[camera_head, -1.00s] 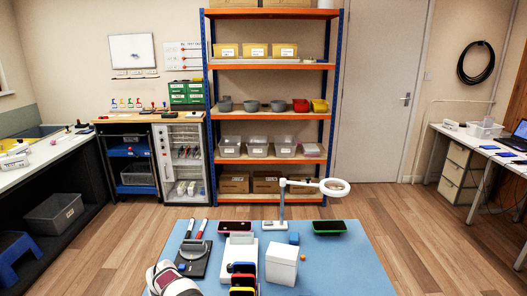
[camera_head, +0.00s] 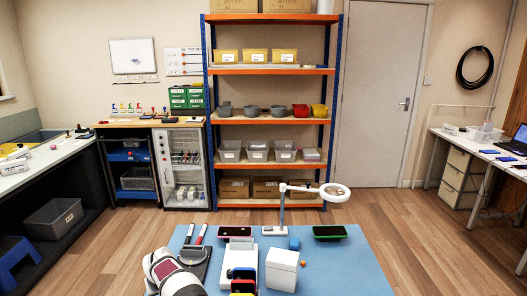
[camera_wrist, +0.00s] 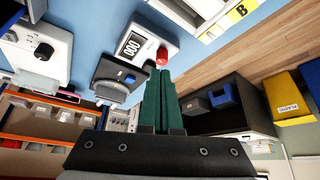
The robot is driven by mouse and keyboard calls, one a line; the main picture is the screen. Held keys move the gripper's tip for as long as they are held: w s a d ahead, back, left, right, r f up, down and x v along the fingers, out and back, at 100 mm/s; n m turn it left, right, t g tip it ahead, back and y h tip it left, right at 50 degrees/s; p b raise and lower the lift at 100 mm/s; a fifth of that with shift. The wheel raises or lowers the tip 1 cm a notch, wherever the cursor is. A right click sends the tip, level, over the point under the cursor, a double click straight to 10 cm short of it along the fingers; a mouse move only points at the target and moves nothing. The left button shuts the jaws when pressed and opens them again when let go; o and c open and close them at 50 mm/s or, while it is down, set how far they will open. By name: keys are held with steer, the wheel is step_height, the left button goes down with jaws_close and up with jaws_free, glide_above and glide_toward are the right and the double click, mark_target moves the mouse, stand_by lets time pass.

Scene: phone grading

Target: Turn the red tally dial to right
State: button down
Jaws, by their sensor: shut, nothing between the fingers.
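The red tally dial (camera_wrist: 162,56) is a red knob on a white box (camera_wrist: 141,35) in the wrist view. A black counter window with white digits sits beside it. My gripper (camera_wrist: 160,73) has long dark green fingers, closed together and empty, with their tips just below the dial in the picture. I cannot tell whether they touch it. In the head view my arm covers the bench's front left, and neither the dial nor the fingertips can be made out there.
Near the fingers are a dark grey device (camera_wrist: 118,80) and a white box with a black knob (camera_wrist: 43,51). The mat's right side is clear.

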step_height(320, 180, down, 5)
steer(key=shift+r, duration=0.1)
steer(key=shift+w+a, duration=0.2)
steer(key=shift+w, duration=0.1)
stand_by(0.6)
steer(key=shift+s, duration=0.15)
steer(key=shift+s+d, duration=0.1)
steer(key=shift+s, duration=0.1)
steer(key=shift+r, duration=0.15)
step_height(320, 180, up, 6)
steer(key=shift+s+f, duration=0.1)
steer(key=shift+f, duration=0.05)
stand_by(0.3)
